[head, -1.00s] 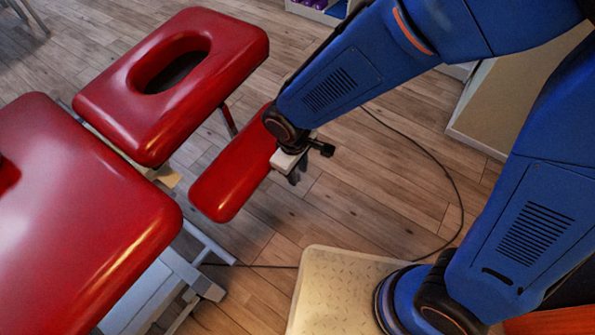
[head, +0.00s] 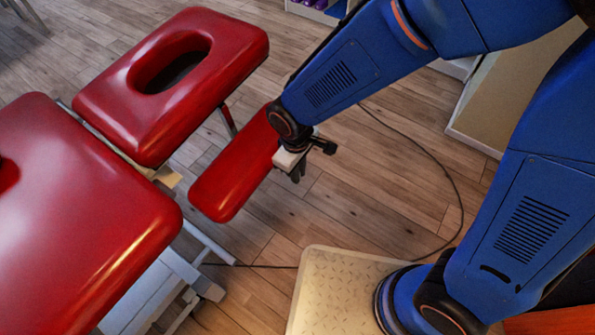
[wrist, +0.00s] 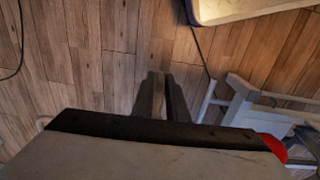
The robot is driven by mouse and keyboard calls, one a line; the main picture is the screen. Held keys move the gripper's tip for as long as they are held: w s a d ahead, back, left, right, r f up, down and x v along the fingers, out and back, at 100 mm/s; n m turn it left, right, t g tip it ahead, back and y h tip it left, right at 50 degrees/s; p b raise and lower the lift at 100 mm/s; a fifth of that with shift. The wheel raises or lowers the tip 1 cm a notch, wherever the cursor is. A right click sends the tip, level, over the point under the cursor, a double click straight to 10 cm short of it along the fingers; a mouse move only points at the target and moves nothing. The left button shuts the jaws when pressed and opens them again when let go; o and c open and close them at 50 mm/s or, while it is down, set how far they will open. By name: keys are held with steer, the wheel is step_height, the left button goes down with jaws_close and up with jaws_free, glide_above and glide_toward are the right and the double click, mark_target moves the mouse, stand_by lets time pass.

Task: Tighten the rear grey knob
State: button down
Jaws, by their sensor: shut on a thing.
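My gripper (head: 297,173) hangs at the end of my blue arm, over the right edge of the red armrest pad (head: 222,190) of the treatment table. In the wrist view, its two dark fingers (wrist: 160,97) point away from the camera with a narrow gap between them. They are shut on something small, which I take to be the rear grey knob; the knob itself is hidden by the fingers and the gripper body. No other grey knob can be made out in either view.
The red headrest (head: 130,108) with its oval hole and the large red pad (head: 90,240) are at left. The grey table frame (head: 185,272) stands below. A dark cable (head: 452,180) crosses the wood floor. The floor right of the armrest is mostly clear.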

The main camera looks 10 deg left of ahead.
steer(key=shift+w+d+f+g+y, duration=0.3)
steer(key=shift+g+y, duration=0.75)
steer(key=shift+g, duration=1.6)
steer(key=shift+w+d+f+g+y, duration=0.1)
steer(key=shift+w+f+g+y, duration=0.75)
steer(key=shift+g, duration=1.85)
steer(key=shift+w+d+f+g+y, duration=0.15)
steer(key=shift+g+y, duration=1.15)
steer(key=shift+g, duration=1.35)
steer(key=c, duration=1.8)
jaws_free()
steer(key=shift+o, duration=0.2)
steer(key=shift+r, duration=0.1)
steer(key=v, duration=1.7)
steer(key=shift+w+d+f, duration=0.15)
steer(key=shift+d+f, duration=0.05)
steer(key=shift+f, duration=0.15)
